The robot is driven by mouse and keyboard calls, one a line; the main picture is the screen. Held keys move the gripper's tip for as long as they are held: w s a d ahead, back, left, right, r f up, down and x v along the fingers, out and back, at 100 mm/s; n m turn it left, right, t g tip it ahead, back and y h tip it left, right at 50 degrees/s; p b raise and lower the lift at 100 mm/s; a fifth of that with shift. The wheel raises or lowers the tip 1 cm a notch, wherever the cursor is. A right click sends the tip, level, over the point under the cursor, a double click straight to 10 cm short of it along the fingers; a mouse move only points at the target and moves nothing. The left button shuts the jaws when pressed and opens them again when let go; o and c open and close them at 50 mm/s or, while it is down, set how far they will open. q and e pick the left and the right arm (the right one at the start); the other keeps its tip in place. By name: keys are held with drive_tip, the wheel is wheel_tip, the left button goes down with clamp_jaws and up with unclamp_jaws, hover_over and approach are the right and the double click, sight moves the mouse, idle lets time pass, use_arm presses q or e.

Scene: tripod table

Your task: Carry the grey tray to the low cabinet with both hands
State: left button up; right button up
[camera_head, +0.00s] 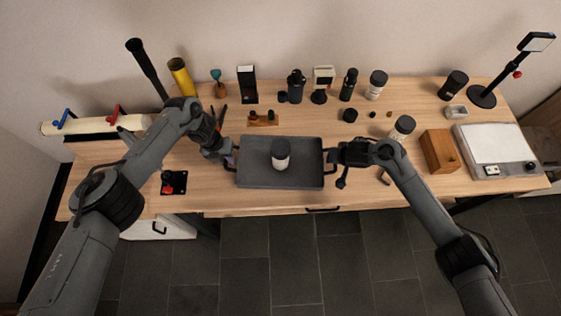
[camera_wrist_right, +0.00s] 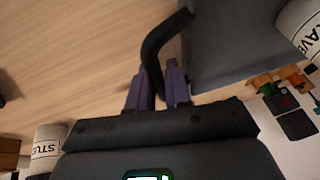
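The grey tray (camera_head: 255,181) lies on the wooden table near its front edge, with a white jar with a dark lid (camera_head: 281,154) upright on it. My left gripper (camera_head: 231,157) is at the tray's left side; the arm hides most of that handle, and its finger gap is not clear. My right gripper (camera_head: 334,156) is at the tray's right side. In the right wrist view its purple fingers (camera_wrist_right: 160,85) stand close on both sides of the black tray handle (camera_wrist_right: 154,52), which fills the gap. A white low cabinet (camera_head: 160,228) shows below the table at the left.
A black pad with a red-topped joystick (camera_head: 172,184) is left of the tray. A wooden box (camera_head: 439,151) and a white-topped device (camera_head: 490,145) stand at the right. Bottles and cans line the back. The dark tiled floor (camera_head: 290,260) in front is clear.

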use_arm(q)
clamp_jaws()
use_arm(e)
clamp_jaws()
use_arm(q)
drive_tip(key=shift+r, duration=0.1)
use_arm(e)
drive_tip(key=shift+r, duration=0.1)
